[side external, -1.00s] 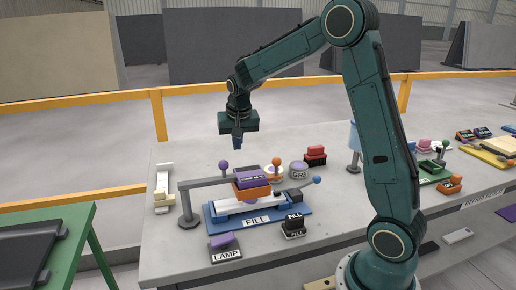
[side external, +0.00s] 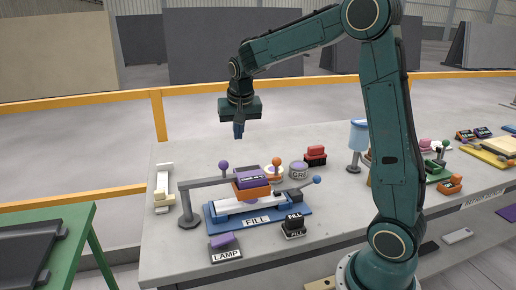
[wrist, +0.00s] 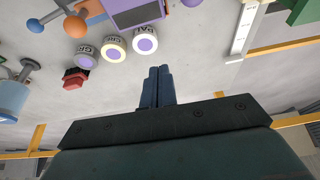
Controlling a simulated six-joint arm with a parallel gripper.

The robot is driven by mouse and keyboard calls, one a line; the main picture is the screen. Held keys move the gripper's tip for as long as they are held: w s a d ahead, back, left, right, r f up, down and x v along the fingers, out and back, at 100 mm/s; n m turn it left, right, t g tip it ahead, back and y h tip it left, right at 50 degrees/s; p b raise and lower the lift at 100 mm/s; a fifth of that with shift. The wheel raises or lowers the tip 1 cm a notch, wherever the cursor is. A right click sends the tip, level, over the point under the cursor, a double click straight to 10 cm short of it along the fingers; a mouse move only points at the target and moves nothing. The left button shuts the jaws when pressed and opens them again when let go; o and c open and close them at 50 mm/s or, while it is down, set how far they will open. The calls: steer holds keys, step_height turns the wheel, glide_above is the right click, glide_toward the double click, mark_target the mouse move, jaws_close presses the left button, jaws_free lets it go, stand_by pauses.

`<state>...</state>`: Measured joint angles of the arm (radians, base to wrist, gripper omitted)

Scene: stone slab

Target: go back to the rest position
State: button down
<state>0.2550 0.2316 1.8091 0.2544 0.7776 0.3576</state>
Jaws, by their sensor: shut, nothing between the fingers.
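My gripper (side external: 239,131) hangs pointing down above the back part of the grey stone slab (side external: 365,219), clear of everything on it. Its blue fingers are together and empty; they also show in the wrist view (wrist: 158,84).
Round pots, including a grey one (side external: 299,170), and a red-and-black block (side external: 315,155) stand behind the fixture. A light blue cylinder (side external: 359,136) on a stand is to the right. A LAMP switch (side external: 225,247) is at the front. A yellow rail (side external: 205,88) runs behind.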

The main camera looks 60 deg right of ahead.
steer(key=s+a+r+n+t+y, duration=0.1)
steer(key=s+a+r+n, duration=0.4)
steer(key=s+a, duration=0.5)
steer(key=s+a+n+t+y, duration=0.1)
steer(key=s+a+n, duration=0.1)
steer(key=s, duration=0.6)
steer(key=s+a+f+n, duration=0.1)
steer(key=s+a+n, duration=0.1)
steer(key=s+a, duration=0.2)
steer(key=s, duration=0.3)
steer(key=shift+s+a+f+t+y, duration=0.15)
steer(key=shift+s+a+t+y, duration=0.15)
steer(key=shift+s+t+y, duration=0.1)
steer(key=shift+w, duration=0.15)
